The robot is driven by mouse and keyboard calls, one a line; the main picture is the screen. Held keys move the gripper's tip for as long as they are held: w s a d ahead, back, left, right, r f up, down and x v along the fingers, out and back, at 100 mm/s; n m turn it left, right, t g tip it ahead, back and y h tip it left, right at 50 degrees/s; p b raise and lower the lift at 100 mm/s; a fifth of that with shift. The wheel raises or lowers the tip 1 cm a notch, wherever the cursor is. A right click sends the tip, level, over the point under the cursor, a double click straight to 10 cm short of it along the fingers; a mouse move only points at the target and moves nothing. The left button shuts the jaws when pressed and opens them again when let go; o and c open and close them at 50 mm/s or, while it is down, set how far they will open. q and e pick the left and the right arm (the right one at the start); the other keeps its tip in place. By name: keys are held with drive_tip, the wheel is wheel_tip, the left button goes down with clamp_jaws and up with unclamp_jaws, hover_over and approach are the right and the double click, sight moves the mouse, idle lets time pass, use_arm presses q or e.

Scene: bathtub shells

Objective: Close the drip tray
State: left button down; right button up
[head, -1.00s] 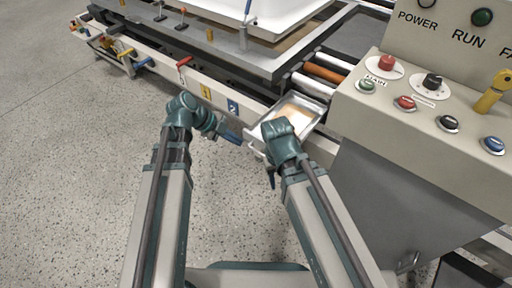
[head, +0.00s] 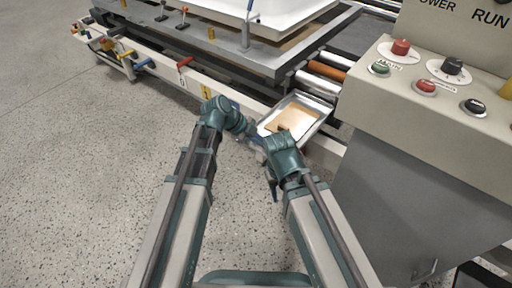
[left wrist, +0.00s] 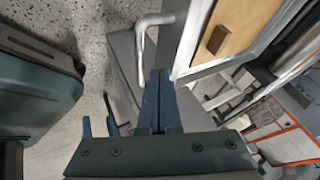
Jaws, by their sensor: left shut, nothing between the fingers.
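The drip tray (head: 318,104) is a shallow silver metal tray with a tan bottom, pulled out of the machine's side below the rollers in the head view. Its rim (left wrist: 190,50) and a bent metal handle (left wrist: 142,42) show in the left wrist view. My left gripper (left wrist: 158,75) is shut and empty, with its blue fingertips close to the handle; I cannot tell whether they touch. In the head view the left gripper is mostly hidden beside the tray's front. My right gripper (head: 274,194) points down in front of the tray; its jaw state is unclear.
A grey control cabinet (head: 400,165) with coloured buttons stands close to the right of the tray. Rollers (head: 325,72) and the machine frame (head: 215,102) lie behind it. A wooden block (left wrist: 217,40) sits in the tray. The speckled floor at left is clear.

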use_arm(q)
drive_tip(key=shift+w+d, duration=0.15)
drive_tip(key=shift+w, duration=0.05)
idle(0.3)
drive_tip(key=w+d, duration=0.5)
drive_tip(key=w, duration=0.2)
drive_tip(key=w+d, duration=0.5)
drive_tip(key=w, duration=0.3)
drive_tip(key=w+d, duration=0.6)
drive_tip(key=w, duration=0.1)
drive_tip(key=shift+w+d, duration=0.1)
drive_tip(key=shift+w, duration=0.15)
drive_tip(key=shift+w+d, duration=0.2)
drive_tip(key=shift+w+r, duration=0.1)
